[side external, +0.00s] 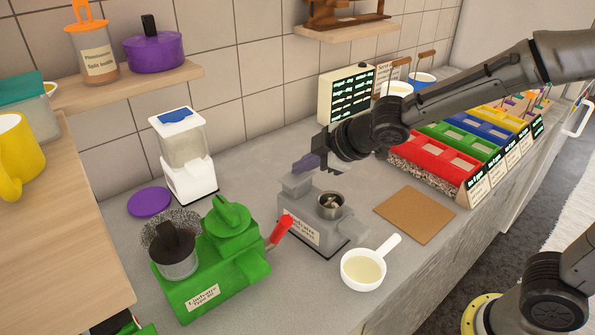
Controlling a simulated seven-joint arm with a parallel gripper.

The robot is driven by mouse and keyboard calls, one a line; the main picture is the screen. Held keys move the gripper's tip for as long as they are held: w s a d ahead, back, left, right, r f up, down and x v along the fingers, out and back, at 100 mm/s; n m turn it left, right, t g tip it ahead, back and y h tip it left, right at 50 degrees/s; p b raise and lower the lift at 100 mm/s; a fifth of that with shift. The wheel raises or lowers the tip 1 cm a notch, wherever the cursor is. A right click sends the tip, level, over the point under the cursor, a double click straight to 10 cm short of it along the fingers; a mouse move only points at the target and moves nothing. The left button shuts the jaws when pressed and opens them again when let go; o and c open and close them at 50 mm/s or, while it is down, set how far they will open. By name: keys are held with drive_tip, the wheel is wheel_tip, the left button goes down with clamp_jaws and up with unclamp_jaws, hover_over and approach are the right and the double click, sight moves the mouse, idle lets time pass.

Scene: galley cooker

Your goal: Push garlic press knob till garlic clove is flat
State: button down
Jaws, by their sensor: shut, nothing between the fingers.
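A grey machine (306,231) with a front label stands mid-counter and appears to be the garlic press, though its label is too small to read surely. A purple knob (305,164) shows at its upper back, above the grey housing. A small metal cup (331,204) sits on its right side with something pale inside; whether this is the garlic clove, and its shape, I cannot tell. My gripper (322,160) is shut and empty, right beside the purple knob. Whether it touches the knob is unclear.
A green machine (222,262) with a red lever stands at left front. A white handled bowl (364,269) of pale liquid and a brown board (414,214) lie to the right. A white dispenser (185,160) stands behind. Coloured bins (450,150) line the right back.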

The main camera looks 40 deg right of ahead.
sight(303, 177)
drive_tip(key=shift+s+d+f, duration=0.1)
drive_tip(key=shift+s+f, duration=0.1)
drive_tip(key=shift+f, duration=0.45)
drive_tip(key=shift+r, duration=1.45)
drive_tip(key=shift+w+r, duration=0.1)
drive_tip(key=shift+r, duration=0.05)
drive_tip(key=shift+r, duration=2.5)
